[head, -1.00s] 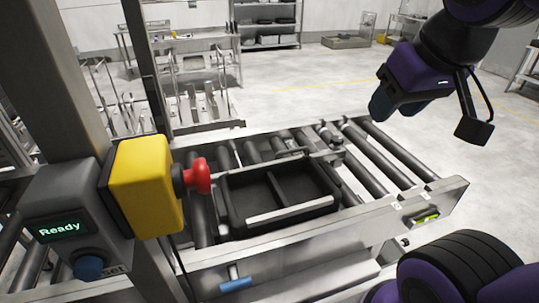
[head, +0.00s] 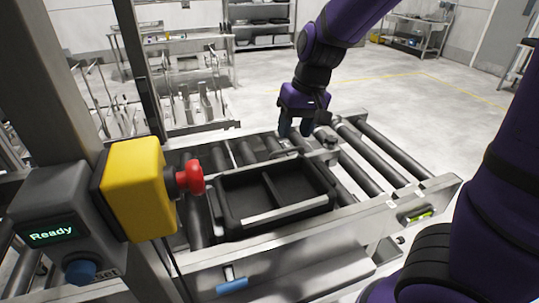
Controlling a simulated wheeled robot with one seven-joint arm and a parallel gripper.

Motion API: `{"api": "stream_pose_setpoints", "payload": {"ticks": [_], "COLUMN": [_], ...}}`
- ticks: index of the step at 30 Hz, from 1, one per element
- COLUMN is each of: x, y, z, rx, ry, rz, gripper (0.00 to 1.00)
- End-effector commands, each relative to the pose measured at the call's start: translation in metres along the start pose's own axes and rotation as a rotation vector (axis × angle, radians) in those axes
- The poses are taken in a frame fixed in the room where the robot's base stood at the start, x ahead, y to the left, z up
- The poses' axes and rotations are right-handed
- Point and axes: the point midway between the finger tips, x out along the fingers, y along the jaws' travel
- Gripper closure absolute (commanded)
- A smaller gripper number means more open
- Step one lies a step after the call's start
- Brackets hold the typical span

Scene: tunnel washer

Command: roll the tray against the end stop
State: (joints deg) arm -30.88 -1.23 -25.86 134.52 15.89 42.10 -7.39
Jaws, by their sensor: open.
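The black tray (head: 285,213) lies on the roller conveyor, with a divider across its inside and a pale strip along its near rim. Bare rollers (head: 365,170) lie to its right, so the tray stands apart from the conveyor's right end. I cannot clearly make out which part is the end stop. A metal fitting (head: 326,138) stands at the tray's far right corner. My gripper (head: 295,131) is open and empty, fingers pointing down, over the far side of the conveyor behind the tray. Whether the fingertips touch anything is not clear.
A yellow box with a red button (head: 190,178) stands close at the tray's left, beside a grey post. A grey panel (head: 60,225) reads "Ready" and has a blue knob. A blue-handled lever (head: 232,284) sits on the near rail. Open floor lies beyond the conveyor.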

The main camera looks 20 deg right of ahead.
Motion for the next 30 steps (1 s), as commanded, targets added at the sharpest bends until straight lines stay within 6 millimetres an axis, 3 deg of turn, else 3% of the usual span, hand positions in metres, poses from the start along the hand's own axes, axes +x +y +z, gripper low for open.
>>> {"api": "stream_pose_setpoints", "payload": {"ticks": [1,6,12,18,30], "x": [0.017,0.063,0.102,0.118,0.120], "y": [-0.004,-0.010,-0.014,-0.015,-0.015], "z": [-0.007,-0.029,-0.044,-0.050,-0.051], "rx": [-0.001,0.003,-0.001,-0.006,-0.006], "ry": [-0.025,-0.066,-0.083,-0.084,-0.083], "rz": [0.019,0.083,0.161,0.198,0.201], "gripper": [0.53,0.53,0.53,0.53,0.53]}}
